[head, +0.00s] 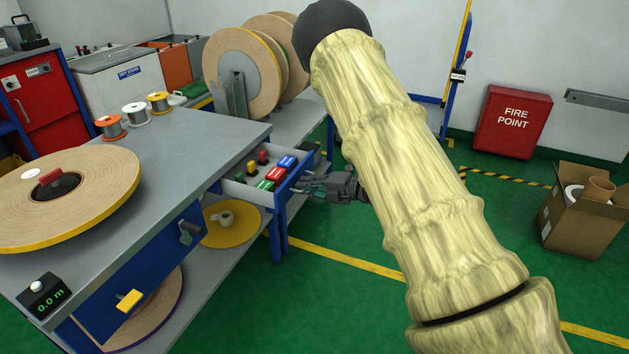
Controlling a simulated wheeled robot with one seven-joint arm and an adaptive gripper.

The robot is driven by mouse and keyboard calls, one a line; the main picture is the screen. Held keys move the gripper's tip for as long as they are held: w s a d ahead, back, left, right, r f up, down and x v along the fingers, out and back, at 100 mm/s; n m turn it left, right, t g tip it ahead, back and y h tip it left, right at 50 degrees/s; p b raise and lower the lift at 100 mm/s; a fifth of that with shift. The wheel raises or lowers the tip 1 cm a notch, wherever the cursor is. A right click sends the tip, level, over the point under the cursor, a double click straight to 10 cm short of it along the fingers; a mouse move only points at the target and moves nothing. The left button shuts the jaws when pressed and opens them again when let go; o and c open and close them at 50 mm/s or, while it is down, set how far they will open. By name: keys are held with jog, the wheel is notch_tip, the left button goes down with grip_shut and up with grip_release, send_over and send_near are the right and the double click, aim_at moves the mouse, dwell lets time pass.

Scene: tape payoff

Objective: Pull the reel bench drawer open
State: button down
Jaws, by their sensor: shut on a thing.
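The reel bench (200,143) has a grey top and blue front panels. Its drawer (246,193) stands out from the bench, open, at the middle of the head view. Red, green, blue and yellow items (270,172) lie inside it. My gripper (306,190) is at the drawer's outer front, shut on the drawer handle; the handle itself is mostly hidden by the fingers. My arm in its pale patterned sleeve runs from the lower right up across the view.
A large tape reel (90,205) lies on the bench with small spools (133,113) behind it. A yellow disc (230,223) sits on the lower shelf. A cardboard box (577,222) and a red fire point cabinet (512,122) stand right. Green floor is clear before the drawer.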

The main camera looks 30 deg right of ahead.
jog(key=shift+s+d, duration=0.15)
jog(key=shift+s, duration=0.1)
jog(key=c, duration=1.6)
grip_release()
jog(key=shift+o, duration=0.2)
jog(key=v, duration=1.2)
jog(key=shift+d, duration=0.1)
